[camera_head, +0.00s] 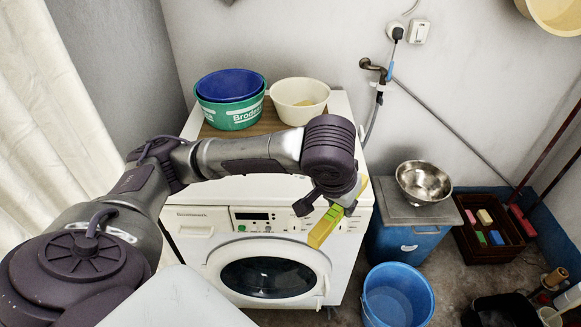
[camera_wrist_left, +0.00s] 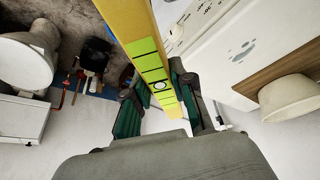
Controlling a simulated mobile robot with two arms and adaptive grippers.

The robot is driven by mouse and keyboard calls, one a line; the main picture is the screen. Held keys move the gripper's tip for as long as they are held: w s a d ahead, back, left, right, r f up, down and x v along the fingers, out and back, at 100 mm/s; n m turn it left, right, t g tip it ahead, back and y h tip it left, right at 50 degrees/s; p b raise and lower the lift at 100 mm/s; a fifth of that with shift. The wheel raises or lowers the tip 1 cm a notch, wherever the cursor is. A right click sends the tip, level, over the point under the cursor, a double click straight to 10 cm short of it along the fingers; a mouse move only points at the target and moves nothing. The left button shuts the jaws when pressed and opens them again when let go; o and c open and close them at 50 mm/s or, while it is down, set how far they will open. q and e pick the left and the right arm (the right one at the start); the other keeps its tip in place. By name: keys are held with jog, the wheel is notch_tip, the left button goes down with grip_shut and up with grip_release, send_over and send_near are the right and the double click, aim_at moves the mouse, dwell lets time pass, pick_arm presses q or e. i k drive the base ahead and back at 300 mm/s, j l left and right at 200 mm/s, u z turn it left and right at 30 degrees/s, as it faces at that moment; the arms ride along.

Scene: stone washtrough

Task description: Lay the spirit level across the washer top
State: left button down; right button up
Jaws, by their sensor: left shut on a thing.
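The spirit level is a yellow bar with a green marked section; in the head view its yellow end (camera_head: 322,230) sticks out below my left gripper (camera_head: 335,207). My left gripper is shut on it and holds it tilted, in front of the washer's upper front edge. In the left wrist view the level (camera_wrist_left: 143,40) runs up between the two fingers (camera_wrist_left: 165,92). The white washer (camera_head: 268,222) stands at the centre with its round door shut. My left arm hides part of the washer top. My right gripper is not in view.
A green basin (camera_head: 232,115) with a blue one (camera_head: 230,84) inside and a cream bowl (camera_head: 300,100) stand on a wooden board on the washer top. A metal bowl (camera_head: 424,182) sits on a blue cabinet to the right. A blue bucket (camera_head: 397,295) stands on the floor.

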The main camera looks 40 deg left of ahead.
aim_at(263, 183)
jog(key=i+l+u, duration=0.3)
jog(key=i+u, duration=0.1)
jog(key=u, duration=0.55)
jog(key=i+l+u, duration=0.1)
jog(key=u, duration=0.25)
